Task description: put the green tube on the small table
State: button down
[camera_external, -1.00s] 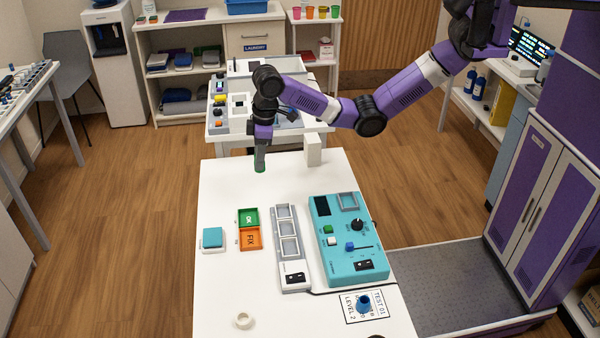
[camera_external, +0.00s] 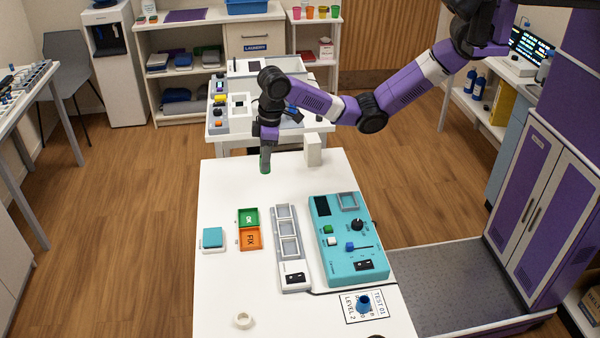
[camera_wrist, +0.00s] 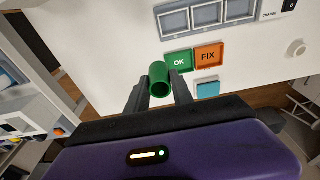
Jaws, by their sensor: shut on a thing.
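My gripper (camera_external: 265,158) points down over the far end of the long white table (camera_external: 225,180). It is shut on the green tube (camera_external: 265,170), whose lower end shows below the fingers. In the wrist view the tube (camera_wrist: 158,72) stands between the two fingers of my gripper (camera_wrist: 160,84), its open end facing the camera. I cannot tell whether its lower end touches the table. A smaller white table (camera_external: 232,142) stands behind the long one, with several devices on it. I cannot tell for sure which is the small table.
A white block (camera_external: 313,150) stands right of my gripper. Nearer on the long table are a green OK tray (camera_external: 248,218), an orange FIX tray (camera_external: 250,240), a grey rack (camera_external: 288,228), a teal device (camera_external: 348,255) and a white ring (camera_external: 243,321). The table around the tube is clear.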

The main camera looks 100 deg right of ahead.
jog(key=s+a+r+p, duration=0.2)
jog(key=s+a, duration=0.2)
jog(key=a, duration=0.5)
jog(key=s+a+r+p, duration=0.1)
jog(key=s+a+p, duration=0.2)
jog(key=a, duration=0.6)
jog(key=s+a+r+p, duration=0.2)
jog(key=s+a, duration=0.2)
jog(key=a, duration=0.5)
jog(key=f+b, duration=0.1)
jog(key=f, duration=0.4)
jog(key=f+b, duration=0.2)
jog(key=f, duration=0.3)
jog(key=f+b, duration=0.2)
jog(key=f, duration=0.3)
jog(key=shift+w+d, duration=0.2)
jog(key=shift+d, duration=0.05)
jog(key=shift+f, duration=2.5)
jog(key=shift+f, duration=0.1)
jog(key=c, duration=1.1)
grip_release()
